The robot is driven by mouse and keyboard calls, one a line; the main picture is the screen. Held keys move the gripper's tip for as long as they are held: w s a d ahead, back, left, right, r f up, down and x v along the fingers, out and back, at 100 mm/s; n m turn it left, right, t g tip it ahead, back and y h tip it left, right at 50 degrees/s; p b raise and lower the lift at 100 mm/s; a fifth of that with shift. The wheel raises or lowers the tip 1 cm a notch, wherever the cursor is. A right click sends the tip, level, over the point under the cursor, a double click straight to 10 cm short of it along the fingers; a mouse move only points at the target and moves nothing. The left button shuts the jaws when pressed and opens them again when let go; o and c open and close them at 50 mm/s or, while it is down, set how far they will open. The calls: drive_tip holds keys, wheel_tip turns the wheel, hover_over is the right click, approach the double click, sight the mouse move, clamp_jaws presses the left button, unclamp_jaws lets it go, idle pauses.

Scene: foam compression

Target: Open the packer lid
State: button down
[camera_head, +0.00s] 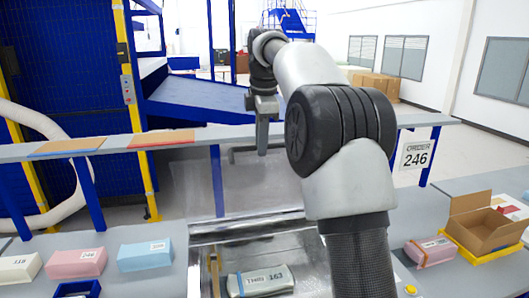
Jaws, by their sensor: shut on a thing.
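The packer (205,229) is a shiny metal box at the bottom centre. Its lid (205,190) looks like a clear, greyish panel standing raised behind the box. A grey bar handle (240,150) runs along the lid's upper part. My gripper (262,147) reaches down to this handle and is shut on it; the fingertips are seen edge-on and partly merge with the bar. My arm hides the right side of the lid and packer. A grey foam pack marked 163 (262,281) lies inside the packer.
White, pink (77,263) and blue (145,255) packs lie on the left table. At the right are an open cardboard box (484,225) on a yellow tray and another pink pack (430,251). A grey shelf with an order 246 sign (416,154) crosses behind.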

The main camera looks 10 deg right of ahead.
drive_tip(key=shift+w, duration=1.75)
drive_tip(key=c, duration=1.9)
unclamp_jaws()
drive_tip(key=shift+c, duration=0.2)
drive_tip(key=shift+o, duration=0.9)
drive_tip(key=shift+w, duration=0.2)
drive_tip(key=shift+r, duration=0.15)
drive_tip(key=shift+s, duration=0.1)
